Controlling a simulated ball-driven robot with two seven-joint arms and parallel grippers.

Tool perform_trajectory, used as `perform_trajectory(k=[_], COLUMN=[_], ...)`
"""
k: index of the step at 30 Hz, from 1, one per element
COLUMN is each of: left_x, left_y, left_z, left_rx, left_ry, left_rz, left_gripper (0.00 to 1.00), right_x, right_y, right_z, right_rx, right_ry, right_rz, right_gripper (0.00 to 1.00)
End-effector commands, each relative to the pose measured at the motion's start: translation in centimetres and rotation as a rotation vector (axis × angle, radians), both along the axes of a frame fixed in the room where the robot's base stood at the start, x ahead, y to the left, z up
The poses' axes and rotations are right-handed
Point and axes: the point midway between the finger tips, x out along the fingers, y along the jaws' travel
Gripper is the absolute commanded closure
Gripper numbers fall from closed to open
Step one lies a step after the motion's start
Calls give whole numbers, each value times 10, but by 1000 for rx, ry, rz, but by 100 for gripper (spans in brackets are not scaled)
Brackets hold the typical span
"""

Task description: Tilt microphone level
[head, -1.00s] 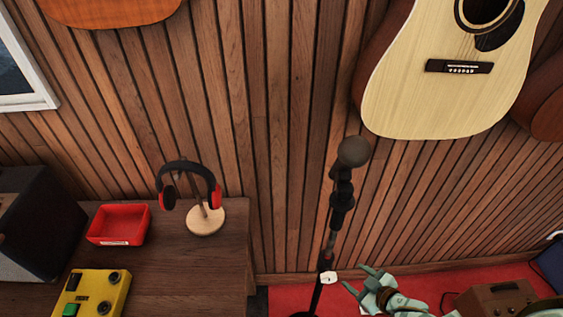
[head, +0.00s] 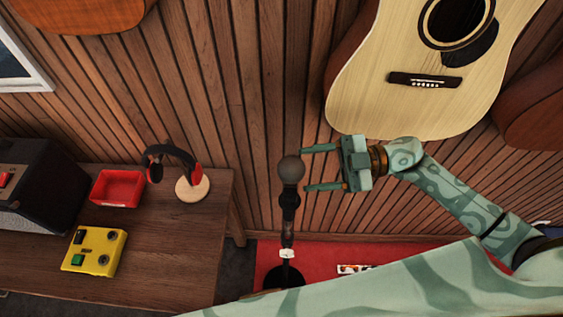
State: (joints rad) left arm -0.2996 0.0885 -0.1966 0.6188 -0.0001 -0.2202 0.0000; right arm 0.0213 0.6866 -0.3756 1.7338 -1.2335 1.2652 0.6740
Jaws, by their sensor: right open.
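The microphone (head: 291,170) has a round dark grey head and sits on top of a black stand (head: 287,229) in the middle of the head view. The stand's round base (head: 284,274) is on the red floor mat. My right gripper (head: 312,168) is open and points left at the microphone head. Its two fingers are apart, one near the head's upper right and one to its lower right. I cannot tell whether the fingers touch the microphone. My left gripper is not in view.
A wooden table (head: 185,240) at left carries headphones on a stand (head: 192,188), a red tray (head: 118,186), a yellow pedal (head: 95,250) and a black amplifier (head: 40,190). A pale guitar (head: 400,110) hangs on the slatted wall behind my right gripper.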

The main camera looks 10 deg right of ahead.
Motion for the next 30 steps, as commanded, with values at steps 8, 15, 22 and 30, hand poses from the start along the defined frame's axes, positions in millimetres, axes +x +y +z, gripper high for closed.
perform_trajectory(k=[8, 15, 22, 30], left_x=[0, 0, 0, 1], left_y=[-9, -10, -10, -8], left_z=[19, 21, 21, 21], left_rx=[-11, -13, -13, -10], left_ry=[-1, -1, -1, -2], left_rz=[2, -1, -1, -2], left_gripper=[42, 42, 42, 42], right_x=[6, 8, 7, 7], right_y=[54, 68, 68, 68], right_z=[2, 0, 0, 0], right_rx=[3, 0, 0, 0], right_ry=[0, -1, -1, -1], right_rz=[-2, -2, -2, -2], right_gripper=[44, 44, 49, 100])
